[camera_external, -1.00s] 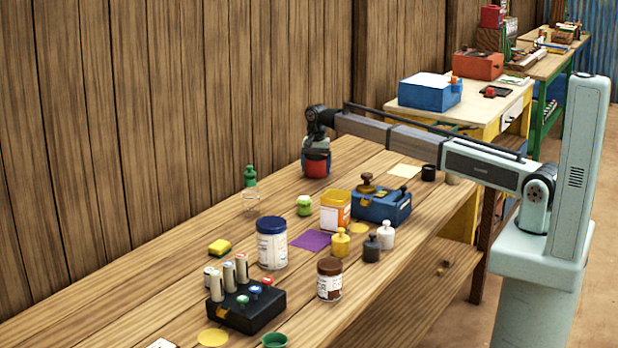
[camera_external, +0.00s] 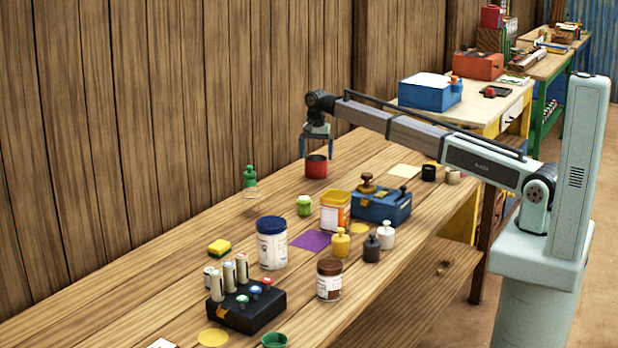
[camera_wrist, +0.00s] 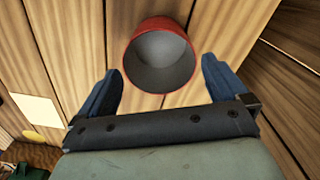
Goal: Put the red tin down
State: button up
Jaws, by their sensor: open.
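The red tin (camera_external: 316,168) stands upright on the wooden table near the back wall, open at the top with a dark grey inside. My gripper (camera_external: 316,154) is above it and apart from it, fingers pointing down and spread open. In the wrist view the red tin (camera_wrist: 160,58) shows between and just beyond the two blue fingertips of my gripper (camera_wrist: 161,85). It looks empty inside, and neither finger touches it.
The blue box (camera_external: 381,207) with knobbed weights stands to the right and nearer. A cream square (camera_external: 405,171) lies flat on the right. Bare table surrounds the tin.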

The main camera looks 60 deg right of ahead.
notch_tip(320, 180, up, 7)
jog(key=shift+f, duration=0.2)
